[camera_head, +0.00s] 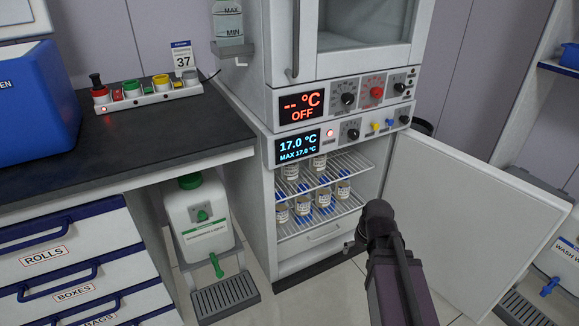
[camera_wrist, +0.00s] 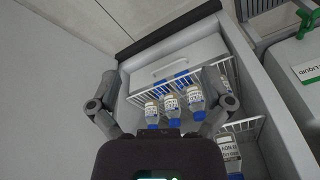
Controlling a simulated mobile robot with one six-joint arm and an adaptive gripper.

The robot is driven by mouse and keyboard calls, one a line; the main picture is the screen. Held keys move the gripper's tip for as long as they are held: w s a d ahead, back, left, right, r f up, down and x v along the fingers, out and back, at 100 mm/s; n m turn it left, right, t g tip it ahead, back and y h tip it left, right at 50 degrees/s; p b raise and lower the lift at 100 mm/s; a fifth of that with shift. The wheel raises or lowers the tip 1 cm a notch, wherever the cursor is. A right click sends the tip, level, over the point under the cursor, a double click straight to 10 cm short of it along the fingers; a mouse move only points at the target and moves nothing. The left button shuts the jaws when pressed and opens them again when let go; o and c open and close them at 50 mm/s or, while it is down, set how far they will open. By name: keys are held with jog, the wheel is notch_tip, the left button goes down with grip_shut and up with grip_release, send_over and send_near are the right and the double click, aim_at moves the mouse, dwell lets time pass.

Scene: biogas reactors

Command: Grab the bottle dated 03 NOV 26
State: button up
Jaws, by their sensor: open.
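Several small bottles with white labels and blue parts stand in the open lower cabinet. In the head view, two bottles (camera_head: 319,164) are on the upper wire shelf and a row of bottles (camera_head: 302,206) is on the lower one. No date is readable on them here. In the wrist view, bottles (camera_wrist: 171,107) of the lower row show between my fingers, apart from them. Another bottle (camera_wrist: 231,153), on the other shelf, shows at the lower right. My gripper (camera_wrist: 160,95) is open and empty. In the head view my arm mostly hides it, right of the shelves.
The cabinet door (camera_head: 470,210) stands open to the right. The wire shelf edge (camera_wrist: 140,98) and cabinet side walls bound the space around the bottles. A white canister (camera_head: 198,215) stands left of the cabinet, under the dark counter (camera_head: 130,135).

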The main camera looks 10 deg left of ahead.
jog(key=w+a+r+n+t+y, duration=0.1)
jog(key=w+a+r+t, duration=0.3)
jog(key=w+a, duration=0.2)
jog(key=w+a+r+n+t+y+b, duration=0.1)
jog(key=w+a+r+t, duration=0.3)
jog(key=w, duration=0.6)
jog(key=w+a+r+n+t+y+b, duration=0.1)
jog(key=w+a+r+t+y, duration=0.2)
jog(key=w+a, duration=0.5)
jog(key=shift+w+a+r+t, duration=0.2)
jog(key=shift+a+r+t, duration=0.3)
jog(key=shift+t, duration=0.4)
jog(key=shift+d, duration=0.1)
jog(key=b+x, duration=0.2)
jog(key=x, duration=0.6)
jog(key=shift+w, duration=0.25)
jog(key=shift+b+x, duration=0.4)
jog(key=shift+x, duration=2.25)
jog(key=shift+r, duration=0.15)
